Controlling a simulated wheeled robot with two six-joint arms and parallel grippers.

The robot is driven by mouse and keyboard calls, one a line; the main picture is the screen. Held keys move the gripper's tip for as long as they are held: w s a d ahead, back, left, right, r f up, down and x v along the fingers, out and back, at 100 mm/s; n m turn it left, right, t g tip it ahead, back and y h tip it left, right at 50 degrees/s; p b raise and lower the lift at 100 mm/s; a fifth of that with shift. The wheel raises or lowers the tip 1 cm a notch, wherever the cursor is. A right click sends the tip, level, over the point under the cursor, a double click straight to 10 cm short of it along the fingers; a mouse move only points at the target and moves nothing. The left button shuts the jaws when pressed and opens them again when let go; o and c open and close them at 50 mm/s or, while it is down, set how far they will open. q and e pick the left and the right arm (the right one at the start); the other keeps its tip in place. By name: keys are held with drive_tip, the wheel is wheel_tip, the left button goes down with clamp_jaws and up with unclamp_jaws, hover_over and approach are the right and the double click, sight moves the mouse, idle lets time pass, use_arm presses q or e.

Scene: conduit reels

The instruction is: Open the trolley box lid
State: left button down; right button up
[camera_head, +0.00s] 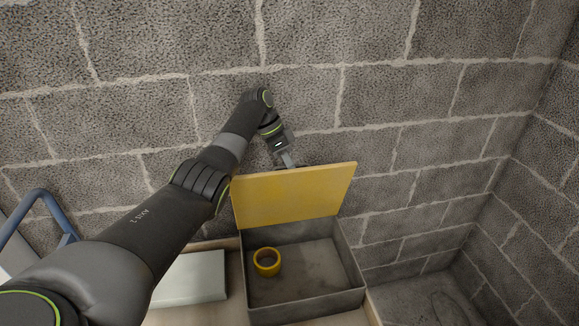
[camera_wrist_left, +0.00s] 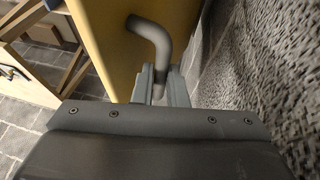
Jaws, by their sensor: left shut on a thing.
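The trolley box (camera_head: 306,311) is a grey open-topped box in the lower middle of the head view. Its yellow lid (camera_head: 293,196) stands raised at the back of the box, so the inside shows. The lid also fills the upper middle of the left wrist view (camera_wrist_left: 107,45). My left gripper (camera_head: 290,162) is at the lid's top edge, on the wall side. In the wrist view its fingers (camera_wrist_left: 161,88) are shut on a grey bent handle (camera_wrist_left: 150,30) fixed to the lid. My right gripper is not in view.
A yellow ring, like a tape roll (camera_head: 267,261), lies inside the box. A pale grey box (camera_head: 196,277) stands left of it. A block wall (camera_head: 390,80) is close behind the lid. A blue tubular handle (camera_head: 40,197) shows at far left.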

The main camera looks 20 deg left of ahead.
use_arm(q)
drive_tip(key=shift+s+a+f, duration=0.1)
drive_tip(key=shift+s+f, duration=0.1)
drive_tip(key=shift+f, duration=0.5)
drive_tip(key=c, duration=1.9)
unclamp_jaws()
drive_tip(key=shift+o, duration=1.1)
drive_tip(key=shift+w+f, duration=0.15)
drive_tip(key=shift+o, duration=1.1)
drive_tip(key=shift+w+a+f, duration=0.1)
drive_tip(key=shift+w+a, duration=0.1)
drive_tip(key=shift+w, duration=0.1)
drive_tip(key=shift+d+r, duration=0.2)
drive_tip(key=shift+r, duration=0.1)
wheel_tip(320, 180, up, 10)
drive_tip(key=b, duration=0.1)
